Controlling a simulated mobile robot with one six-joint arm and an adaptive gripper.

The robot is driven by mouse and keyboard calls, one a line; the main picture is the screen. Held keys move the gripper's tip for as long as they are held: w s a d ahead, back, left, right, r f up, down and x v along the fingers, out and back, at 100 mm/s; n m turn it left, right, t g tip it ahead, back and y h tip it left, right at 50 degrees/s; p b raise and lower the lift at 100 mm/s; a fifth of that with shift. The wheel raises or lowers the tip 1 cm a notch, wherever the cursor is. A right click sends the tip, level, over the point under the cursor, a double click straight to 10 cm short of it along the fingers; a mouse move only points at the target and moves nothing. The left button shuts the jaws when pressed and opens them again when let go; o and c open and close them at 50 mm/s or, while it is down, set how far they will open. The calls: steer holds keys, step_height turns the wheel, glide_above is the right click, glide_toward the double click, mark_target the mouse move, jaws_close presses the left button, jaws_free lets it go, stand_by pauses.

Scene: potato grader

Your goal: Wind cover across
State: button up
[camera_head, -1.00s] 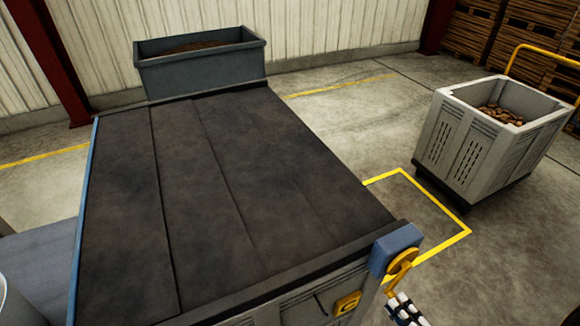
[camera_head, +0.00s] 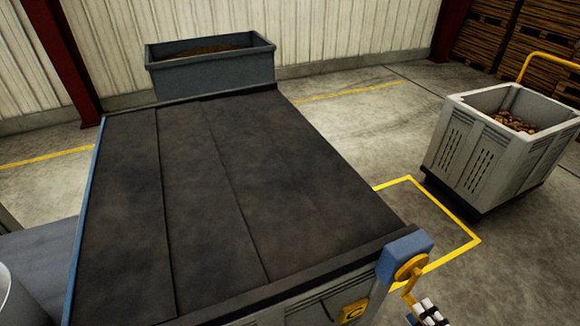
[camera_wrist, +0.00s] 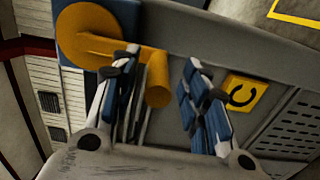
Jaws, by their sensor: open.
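The dark cover (camera_head: 215,190) lies flat over the whole top of a grey box-shaped body (camera_head: 310,308), with long seams running along it. At its near right corner is a blue housing (camera_head: 404,252) with a yellow crank (camera_head: 410,267). In the wrist view the crank's round hub (camera_wrist: 92,35) is at upper left and its handle (camera_wrist: 158,80) points toward me. My gripper (camera_wrist: 165,100) is open, with the handle between its two fingers in the picture, nearer the left one. Contact cannot be told. The head view shows only part of my gripper (camera_head: 430,313) at the bottom.
A yellow label (camera_wrist: 243,93) with a dark curved mark is on the body beside the crank. A grey trough (camera_head: 212,70) stands beyond the far end. A pale crate of potatoes (camera_head: 485,160) stands at right, with clear floor between.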

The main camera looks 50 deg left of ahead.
steer(key=o, duration=0.3)
steer(key=v, duration=0.6)
steer(key=shift+d, duration=0.2)
steer(key=v, duration=1.5)
steer(key=shift+s, duration=0.15)
steer(key=shift+r, duration=0.1)
steer(key=s+a+r+m+h, duration=0.1)
steer(key=s+r+m+h, duration=0.3)
steer(key=r+m, duration=0.6)
steer(key=s+a+r+m+g+h, duration=0.1)
steer(key=s+r+m+h, duration=0.4)
steer(key=r+m, duration=0.5)
steer(key=s+a+r+m+h, duration=0.1)
steer(key=s+r+m+h, duration=0.3)
steer(key=r+m+h, duration=0.4)
steer(key=shift+s+a+r+m, duration=0.35)
steer(key=shift+r+m, duration=0.65)
steer(key=shift+m, duration=1)
steer(key=shift+w+g, duration=0.1)
steer(key=shift+g, duration=0.2)
steer(key=shift+c, duration=0.3)
